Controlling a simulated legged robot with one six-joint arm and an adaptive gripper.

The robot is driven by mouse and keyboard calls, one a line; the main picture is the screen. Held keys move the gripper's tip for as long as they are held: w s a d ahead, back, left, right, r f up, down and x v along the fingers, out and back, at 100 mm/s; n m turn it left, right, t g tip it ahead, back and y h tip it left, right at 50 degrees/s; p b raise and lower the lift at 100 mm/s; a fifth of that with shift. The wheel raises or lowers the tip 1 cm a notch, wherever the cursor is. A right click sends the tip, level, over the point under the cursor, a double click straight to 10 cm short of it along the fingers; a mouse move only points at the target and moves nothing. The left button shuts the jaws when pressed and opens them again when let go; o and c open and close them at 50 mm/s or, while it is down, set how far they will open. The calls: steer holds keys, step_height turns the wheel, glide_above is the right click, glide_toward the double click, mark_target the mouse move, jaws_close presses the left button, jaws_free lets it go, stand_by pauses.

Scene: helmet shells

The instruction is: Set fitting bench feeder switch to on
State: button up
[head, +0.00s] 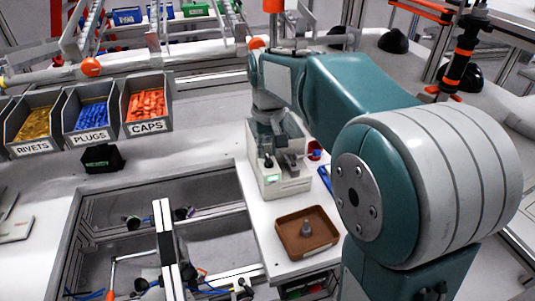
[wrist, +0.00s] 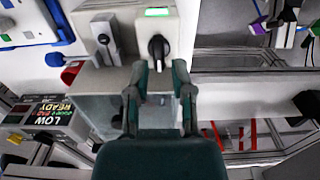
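The feeder unit, a pale grey box (head: 283,188), stands on the white bench under my arm in the head view. In the wrist view its face (wrist: 133,12) carries a lit green indicator (wrist: 157,11) and a black rotary switch (wrist: 157,48) with a light pointer mark.
A brown tray (head: 294,240) with a small grey part lies in front of the unit. Bins of rivets (head: 33,125), plugs (head: 90,117) and caps (head: 146,105) stand at left. A black box (head: 101,158) sits before them. A red cup (wrist: 70,74) is beside the unit.

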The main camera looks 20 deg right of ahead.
mark_target(268, 160)
step_height(268, 160, up, 10)
stand_by(0.3)
steer(key=s+f+t, duration=0.2)
steer(key=s+f, duration=0.3)
steer(key=s, duration=0.5)
steer(key=s+f+t, duration=0.3)
steer(key=s+f, duration=0.2)
steer(key=s, duration=0.6)
steer(key=shift+s+t, duration=0.15)
steer(key=shift+t, duration=0.15)
steer(key=shift+d+r, duration=0.1)
steer(key=shift+d, duration=0.05)
stand_by(0.5)
